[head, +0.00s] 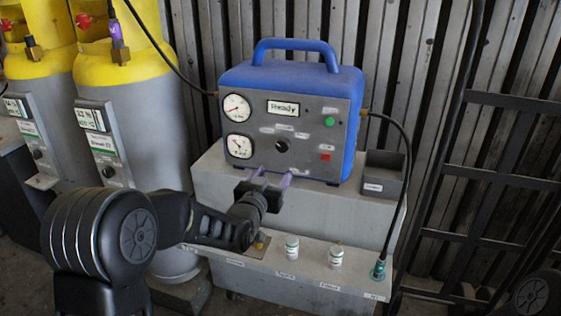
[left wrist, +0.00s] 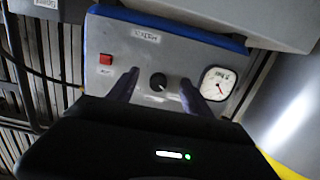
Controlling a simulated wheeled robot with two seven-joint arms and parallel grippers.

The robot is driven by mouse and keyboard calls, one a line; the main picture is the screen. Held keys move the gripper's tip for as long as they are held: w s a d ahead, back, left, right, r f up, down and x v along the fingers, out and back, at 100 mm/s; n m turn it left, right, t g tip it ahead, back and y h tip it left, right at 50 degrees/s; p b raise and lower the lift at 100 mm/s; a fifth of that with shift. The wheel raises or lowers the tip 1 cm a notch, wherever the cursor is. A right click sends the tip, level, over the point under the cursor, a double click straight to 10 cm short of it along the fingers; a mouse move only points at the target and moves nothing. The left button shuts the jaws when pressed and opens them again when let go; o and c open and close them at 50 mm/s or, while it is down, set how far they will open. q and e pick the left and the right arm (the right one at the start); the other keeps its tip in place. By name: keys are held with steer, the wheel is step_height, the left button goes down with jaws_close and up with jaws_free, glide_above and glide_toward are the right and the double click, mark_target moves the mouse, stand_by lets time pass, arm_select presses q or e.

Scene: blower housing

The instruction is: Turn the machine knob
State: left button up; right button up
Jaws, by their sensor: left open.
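The blue machine (head: 300,80) has a grey front panel with a small black knob (head: 281,146) in its lower middle. The knob also shows in the left wrist view (left wrist: 157,81), where the panel appears upside down. My left gripper (head: 272,177) is in front of the panel, below the knob in the head view. Its two fingers are spread apart and empty. In the left wrist view the fingers (left wrist: 156,88) point at the panel, one on each side of the knob in the picture. I cannot tell the exact gap to the knob. My right gripper is not in view.
The panel has two gauges (head: 238,126), a "Ready" display (head: 283,108), a green button (head: 329,121) and a red button (head: 326,157). Small bottles (head: 292,247) stand on the ledge below. A dark bin (head: 383,174) is at right. Yellow-topped cylinders (head: 120,70) stand left.

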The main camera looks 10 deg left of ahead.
mark_target(282, 148)
arm_select(q)
steer(key=r, duration=0.3)
steer(key=shift+w+a+r+t, duration=0.2)
steer(key=shift+w+a+t, duration=0.1)
steer(key=shift+t, duration=0.1)
steer(key=shift+w, duration=0.1)
steer(key=w, duration=0.5)
steer(key=w+p, duration=0.1)
steer(key=w, duration=0.1)
steer(key=shift+w+d+f, duration=0.15)
steer(key=shift+w+d, duration=0.15)
jaws_close()
